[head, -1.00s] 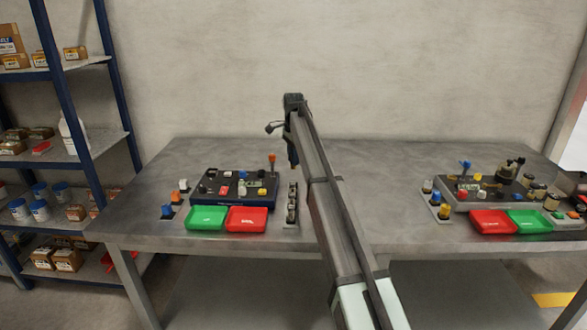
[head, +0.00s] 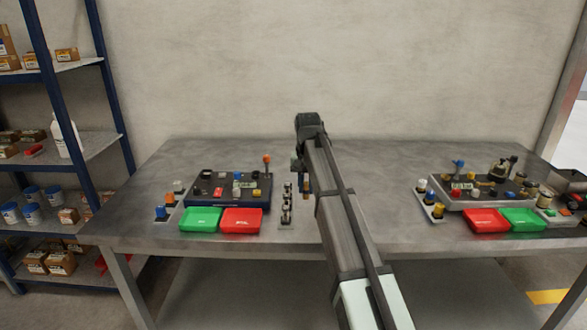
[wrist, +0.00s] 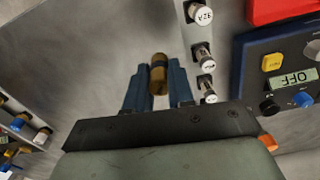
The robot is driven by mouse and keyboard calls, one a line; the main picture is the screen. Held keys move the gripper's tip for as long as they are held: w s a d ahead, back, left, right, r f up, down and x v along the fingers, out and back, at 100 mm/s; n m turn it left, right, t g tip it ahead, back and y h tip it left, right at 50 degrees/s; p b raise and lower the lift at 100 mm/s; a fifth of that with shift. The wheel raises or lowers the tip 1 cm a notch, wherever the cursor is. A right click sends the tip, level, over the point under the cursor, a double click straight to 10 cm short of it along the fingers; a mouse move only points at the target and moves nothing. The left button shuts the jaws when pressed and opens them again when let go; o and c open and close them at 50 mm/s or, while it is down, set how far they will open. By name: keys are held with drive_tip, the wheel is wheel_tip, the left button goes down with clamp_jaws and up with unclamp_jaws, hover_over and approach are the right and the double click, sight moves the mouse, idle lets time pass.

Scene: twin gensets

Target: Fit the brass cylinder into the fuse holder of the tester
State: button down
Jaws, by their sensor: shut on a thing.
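The brass cylinder (wrist: 158,75) is held between the two blue fingers of my gripper (wrist: 158,83) in the wrist view. In the head view my gripper (head: 301,172) is above the bench, just right of the fuse strip, with the brass cylinder (head: 306,186) showing below it. The gripper is shut on the cylinder, apart from the bench fittings. A dark blue panel with an OFF display, seemingly the tester (head: 229,188), stands left of the gripper; it also shows in the wrist view (wrist: 250,60). I cannot make out which of its fittings is the fuse holder.
A strip of several labelled fuses (head: 287,222) lies between panel and gripper. Green (head: 201,219) and red (head: 241,221) trays sit before the panel. A second, grey panel (head: 450,200) with trays is on the right. Bare bench (head: 385,175) lies between.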

drive_tip(key=s+d+m, duration=0.2)
drive_tip(key=s+d, duration=1)
drive_tip(key=d, duration=0.3)
drive_tip(key=w+a+r+m, duration=0.3)
drive_tip(key=w+a+m, duration=0.6)
drive_tip(key=w+a, duration=2.1)
drive_tip(key=a, duration=0.4)
drive_tip(key=shift+w, duration=0.4)
drive_tip(key=shift+f, duration=1.8)
drive_tip(key=shift+f, duration=1.2)
drive_tip(key=shift+c, duration=2.4)
unclamp_jaws()
